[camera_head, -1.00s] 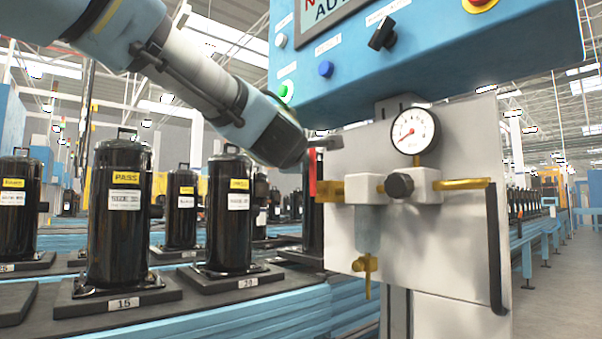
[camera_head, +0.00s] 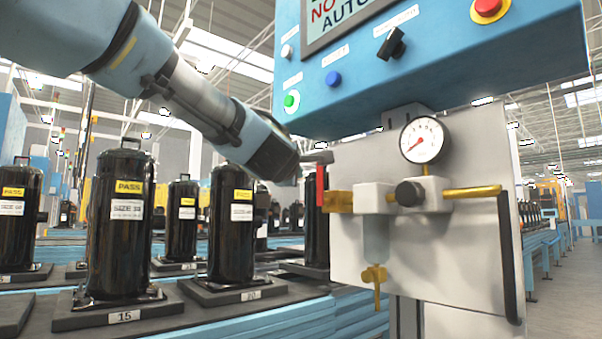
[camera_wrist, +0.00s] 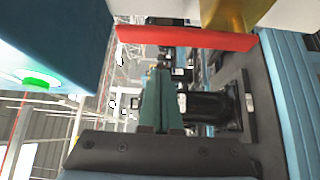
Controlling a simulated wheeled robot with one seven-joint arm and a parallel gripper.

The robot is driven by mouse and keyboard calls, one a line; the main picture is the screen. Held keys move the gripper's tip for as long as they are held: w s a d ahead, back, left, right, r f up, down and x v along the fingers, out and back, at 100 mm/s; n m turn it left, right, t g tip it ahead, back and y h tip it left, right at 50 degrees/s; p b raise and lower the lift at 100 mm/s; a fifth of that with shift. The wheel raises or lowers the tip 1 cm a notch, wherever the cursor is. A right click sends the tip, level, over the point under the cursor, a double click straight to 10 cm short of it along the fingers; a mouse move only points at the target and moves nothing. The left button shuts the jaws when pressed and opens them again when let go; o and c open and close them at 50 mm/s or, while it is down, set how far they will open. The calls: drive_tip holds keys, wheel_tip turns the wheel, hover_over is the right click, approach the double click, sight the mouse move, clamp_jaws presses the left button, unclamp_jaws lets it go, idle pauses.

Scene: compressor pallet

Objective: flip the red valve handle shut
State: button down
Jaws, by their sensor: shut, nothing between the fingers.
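The red valve handle (camera_head: 320,184) stands upright at the left end of the brass valve (camera_head: 339,201) on the grey panel. In the wrist view the red handle (camera_wrist: 188,38) lies across the top of the picture, beside the brass and white fittings. My gripper (camera_head: 320,157) is at the top end of the handle in the head view; whether it touches cannot be told there. In the wrist view my gripper's green fingers (camera_wrist: 160,76) are together and empty, with a visible gap between their tips and the handle.
A blue control box (camera_head: 430,50) with buttons hangs above the panel. A pressure gauge (camera_head: 422,140) and a white regulator (camera_head: 430,190) are right of the valve. Black compressors, such as one labelled PASS (camera_head: 118,225), stand on pallets at left.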

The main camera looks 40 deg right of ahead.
drive_tip(key=v, duration=1)
drive_tip(key=shift+s+d+r, duration=0.15)
drive_tip(key=shift+d+r, duration=0.05)
drive_tip(key=shift+r, duration=0.05)
drive_tip(key=w+a+f+m+y, duration=0.2)
drive_tip(key=w+a+f, duration=0.2)
drive_tip(key=w+f, duration=0.3)
drive_tip(key=w+a+f+m+y, duration=0.1)
drive_tip(key=w+a+f+y, duration=0.25)
drive_tip(key=w+f, duration=0.4)
drive_tip(key=w+a+f+m+g+y, duration=0.2)
drive_tip(key=w+a+f+y, duration=0.1)
drive_tip(key=a+f, duration=1.1)
drive_tip(key=s+a+f+m+g+y, duration=0.1)
drive_tip(key=s+a+f+g+y, duration=0.3)
drive_tip(key=a+f, duration=0.7)
drive_tip(key=s+a+f+m+g+y, duration=0.25)
drive_tip(key=s+a+f, duration=0.4)
drive_tip(key=a, duration=0.65)
wheel_tip(320, 180, up, 23)
drive_tip(key=p, duration=2.4)
drive_tip(key=shift+w+a+n+p, duration=0.35)
drive_tip(key=shift+w+a, duration=0.05)
